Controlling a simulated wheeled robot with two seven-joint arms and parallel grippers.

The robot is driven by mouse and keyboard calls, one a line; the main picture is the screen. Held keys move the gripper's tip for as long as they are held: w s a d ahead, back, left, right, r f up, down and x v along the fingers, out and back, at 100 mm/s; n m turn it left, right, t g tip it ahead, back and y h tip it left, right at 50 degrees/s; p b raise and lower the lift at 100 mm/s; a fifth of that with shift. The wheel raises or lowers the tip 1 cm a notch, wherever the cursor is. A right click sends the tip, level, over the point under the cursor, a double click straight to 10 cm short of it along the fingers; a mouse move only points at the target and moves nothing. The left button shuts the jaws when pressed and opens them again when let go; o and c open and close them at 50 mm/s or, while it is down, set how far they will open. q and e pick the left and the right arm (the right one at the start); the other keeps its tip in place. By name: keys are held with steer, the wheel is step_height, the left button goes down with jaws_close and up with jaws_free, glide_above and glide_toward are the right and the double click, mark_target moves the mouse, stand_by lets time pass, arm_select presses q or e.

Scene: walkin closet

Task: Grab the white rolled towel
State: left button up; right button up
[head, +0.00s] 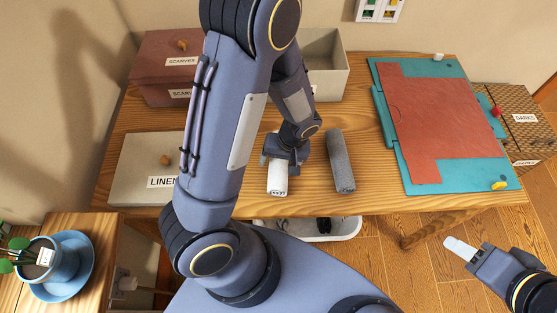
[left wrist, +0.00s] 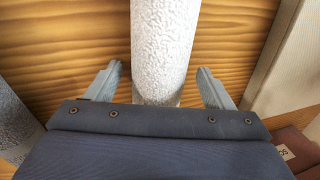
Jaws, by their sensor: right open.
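The white rolled towel (head: 277,180) lies on the wooden table in the head view, its near end toward the front edge and its far part hidden under my left gripper (head: 284,156). In the left wrist view the white towel (left wrist: 163,45) runs between the two fingers of my left gripper (left wrist: 159,68). The fingers are open, one on each side, with a visible gap to the towel. A grey rolled towel (head: 341,160) lies to the right of it. My right gripper (head: 466,252) is open and empty at the lower right, away from the table.
A lidded LINEN box (head: 135,160) stands left of the towel. A teal mat (head: 395,125) with a red sheet (head: 430,120) covers the right side. A white tub (head: 345,228) sits below the table.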

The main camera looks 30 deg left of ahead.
arm_select(q)
steer(key=c, duration=0.9)
